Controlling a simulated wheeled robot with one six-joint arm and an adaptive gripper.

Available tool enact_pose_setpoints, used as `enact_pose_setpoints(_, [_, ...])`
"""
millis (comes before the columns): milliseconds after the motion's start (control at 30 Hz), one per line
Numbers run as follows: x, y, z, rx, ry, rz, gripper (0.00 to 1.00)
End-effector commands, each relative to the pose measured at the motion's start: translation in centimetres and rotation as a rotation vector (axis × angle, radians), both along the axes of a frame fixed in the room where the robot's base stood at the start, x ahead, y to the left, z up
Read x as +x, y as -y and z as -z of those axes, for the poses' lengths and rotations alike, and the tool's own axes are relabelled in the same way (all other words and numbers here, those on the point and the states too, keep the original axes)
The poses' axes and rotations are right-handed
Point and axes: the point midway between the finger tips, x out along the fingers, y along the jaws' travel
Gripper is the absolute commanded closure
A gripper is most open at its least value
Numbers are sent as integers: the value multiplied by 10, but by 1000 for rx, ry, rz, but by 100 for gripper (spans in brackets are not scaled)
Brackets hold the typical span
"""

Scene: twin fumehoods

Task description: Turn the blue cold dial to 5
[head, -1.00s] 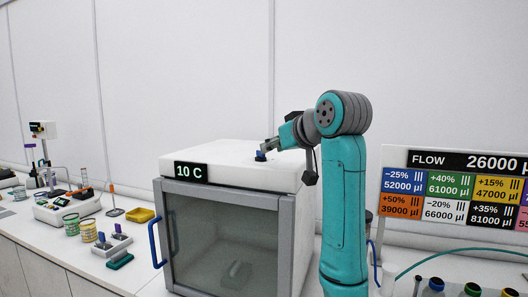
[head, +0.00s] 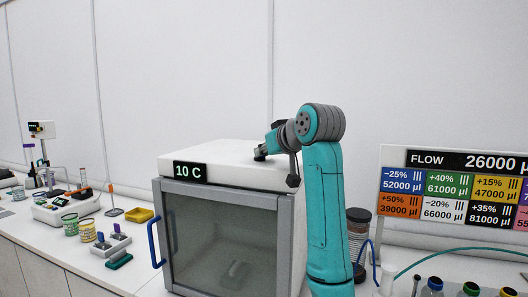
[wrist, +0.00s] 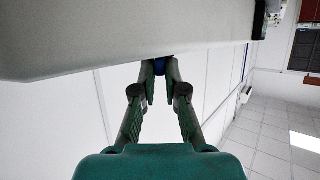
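The blue cold dial (wrist: 160,67) shows in the wrist view between my fingertips, at the edge of the white surface. In the head view it is mostly hidden by my gripper (head: 263,152), which is at the top of the white-topped cold box (head: 230,157). My gripper (wrist: 160,77) also shows in the wrist view, with its two fingers drawn in close on both sides of the dial and seeming to touch it. The black display (head: 190,171) on the box front reads 10 C. The dial's marks cannot be seen.
The box's glass door (head: 220,235) is closed, with a blue handle (head: 156,243) at its left. A flow sign (head: 455,190) stands at the right.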

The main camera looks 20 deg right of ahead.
Motion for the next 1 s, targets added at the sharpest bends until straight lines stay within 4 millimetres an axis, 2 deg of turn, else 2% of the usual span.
enact_pose_setpoints(267, [0, -1, 0, 1, 1, 17, 100])
enact_pose_setpoints(467, [-1, -5, -1, 0, 2, 94, 100])
enact_pose_setpoints(1000, [0, -16, 0, -1, 0, 546, 100])
